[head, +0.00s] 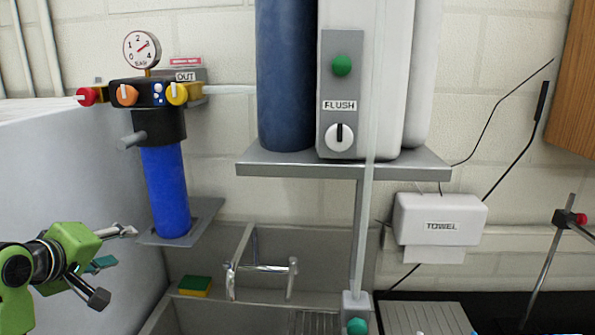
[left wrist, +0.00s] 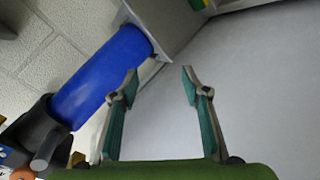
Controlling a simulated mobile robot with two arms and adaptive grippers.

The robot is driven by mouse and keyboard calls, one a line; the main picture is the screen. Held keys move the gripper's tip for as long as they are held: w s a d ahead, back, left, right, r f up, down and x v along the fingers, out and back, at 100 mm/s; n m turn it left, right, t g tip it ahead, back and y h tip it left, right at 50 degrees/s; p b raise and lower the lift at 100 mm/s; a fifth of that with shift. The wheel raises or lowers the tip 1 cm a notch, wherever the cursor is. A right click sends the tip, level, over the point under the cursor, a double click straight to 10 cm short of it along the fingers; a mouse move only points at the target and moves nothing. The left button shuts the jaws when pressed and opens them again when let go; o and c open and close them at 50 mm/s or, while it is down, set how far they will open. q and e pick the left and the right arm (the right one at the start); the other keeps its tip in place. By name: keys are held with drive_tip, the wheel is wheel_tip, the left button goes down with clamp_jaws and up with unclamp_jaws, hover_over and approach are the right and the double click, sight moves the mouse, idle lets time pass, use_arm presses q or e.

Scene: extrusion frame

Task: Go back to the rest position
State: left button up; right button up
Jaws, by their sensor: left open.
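My left gripper (head: 118,248) is at the lower left of the head view, beside a light grey panel and left of the blue filter cylinder (head: 166,190). In the left wrist view its two fingers (left wrist: 160,75) are spread apart with nothing between them. The blue cylinder (left wrist: 102,75) shows there to the left of the fingers, apart from them. My right gripper is not in either view.
A sink (head: 330,245) with a tap (head: 262,266) and a yellow-green sponge (head: 195,285) lies right of the gripper. A shelf (head: 340,168) holds a dark blue tank (head: 285,75) and a white unit. A towel dispenser (head: 440,220) hangs on the wall.

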use_arm(q)
drive_tip(key=s+d+f+m+g, duration=0.2)
drive_tip(key=s+d+f+m, duration=0.15)
drive_tip(key=s+f, duration=0.45)
drive_tip(key=s+d+f+m+g, duration=0.2)
drive_tip(key=s+d+f, duration=0.2)
drive_tip(key=f, duration=0.8)
drive_tip(key=s+d+f+m+g, duration=0.2)
drive_tip(key=s+d+f+m, duration=0.15)
drive_tip(key=s+f, duration=0.4)
drive_tip(key=s+d+f+m+g, duration=0.3)
drive_tip(key=s+d+f+m, duration=0.15)
drive_tip(key=s+f, duration=0.75)
drive_tip(key=s+f+g+b, duration=0.15)
drive_tip(key=f+b, duration=0.25)
drive_tip(key=f, duration=1.1)
drive_tip(key=s+f+b, duration=0.2)
drive_tip(key=f+b, duration=0.1)
drive_tip(key=f, duration=1.1)
drive_tip(key=s+a+f+b, duration=0.1)
drive_tip(key=s+f+b, duration=0.2)
drive_tip(key=s+f, duration=0.5)
drive_tip(key=s+a+f+b, duration=0.1)
drive_tip(key=s+f+b, duration=0.2)
drive_tip(key=s+f, duration=0.6)
wheel_tip(320, 180, down, 7)
drive_tip(key=shift+a+r+g+b, duration=0.1)
drive_tip(key=shift+a+g+b, duration=0.1)
drive_tip(key=shift+g+b, duration=0.25)
